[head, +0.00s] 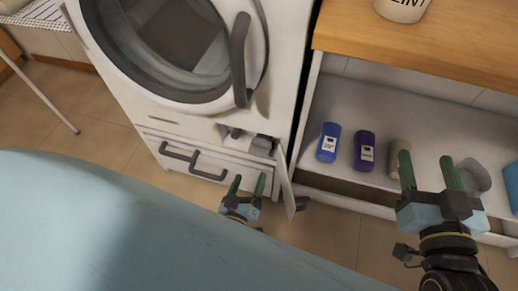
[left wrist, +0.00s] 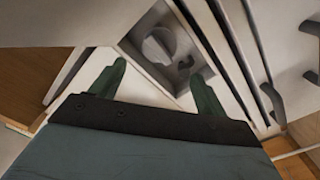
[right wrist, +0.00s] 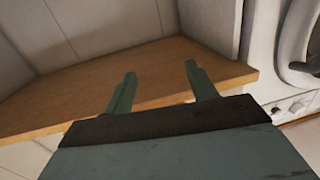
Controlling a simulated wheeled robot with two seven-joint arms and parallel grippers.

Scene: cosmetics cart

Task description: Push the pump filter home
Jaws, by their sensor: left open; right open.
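The pump filter (head: 262,144) is a grey knob in the open recess low on the washing machine's front. In the left wrist view the filter (left wrist: 158,45) shows as a round grey knob inside the recess, beyond the fingertips. How deep it sits I cannot tell. My left gripper (head: 248,180) is open and empty just below and in front of the recess. Its two green fingers frame the lower part of the recess in the left wrist view (left wrist: 157,82). My right gripper (head: 427,166) is open and empty in front of the shelf cabinet; the right wrist view (right wrist: 161,85) also shows it.
The hatch door (head: 286,182) stands open to the right of the recess, close to my left gripper. Dark handles (head: 194,160) are on the machine's left lower front. A blue bottle (head: 329,143), a purple bottle (head: 365,151) and other containers stand on the shelf.

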